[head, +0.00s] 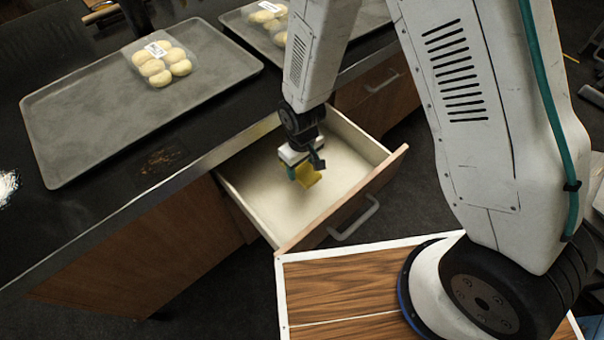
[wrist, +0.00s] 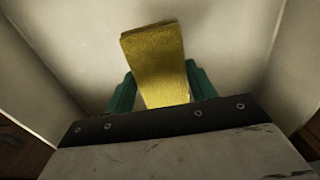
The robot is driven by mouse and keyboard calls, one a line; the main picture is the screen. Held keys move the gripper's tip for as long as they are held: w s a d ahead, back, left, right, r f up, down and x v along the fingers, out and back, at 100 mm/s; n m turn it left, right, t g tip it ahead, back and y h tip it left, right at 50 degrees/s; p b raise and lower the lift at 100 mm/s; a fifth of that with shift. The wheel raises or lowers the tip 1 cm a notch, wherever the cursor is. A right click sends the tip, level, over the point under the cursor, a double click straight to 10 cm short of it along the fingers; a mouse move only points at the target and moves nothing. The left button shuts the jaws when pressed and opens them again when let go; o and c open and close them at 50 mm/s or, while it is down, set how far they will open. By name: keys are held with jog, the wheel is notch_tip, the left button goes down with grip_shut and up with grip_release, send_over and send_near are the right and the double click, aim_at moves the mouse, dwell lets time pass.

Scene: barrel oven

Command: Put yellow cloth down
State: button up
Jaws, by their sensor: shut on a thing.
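The yellow cloth (head: 307,175) is in my gripper (head: 305,170), inside the outline of the open drawer (head: 250,180) in the head view. In the wrist view the yellow cloth (wrist: 155,62) sticks out past the two green fingers of my gripper (wrist: 158,88), which are shut on it. The pale drawer interior (wrist: 225,30) lies behind the cloth in the wrist view. I cannot tell whether the cloth touches the drawer floor. The drawer looks otherwise empty.
A black counter (head: 100,210) stands above the drawer on the left. It bears a grey tray (head: 85,125) with packed buns (head: 157,62), and a second tray (head: 235,20) with more packs. A shut drawer (head: 375,85) is farther right.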

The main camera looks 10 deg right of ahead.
aim_at(302, 174)
jog(key=shift+f, duration=2.2)
jog(key=shift+f, duration=0.15)
jog(key=o, duration=1)
jog(key=shift+o, duration=0.2)
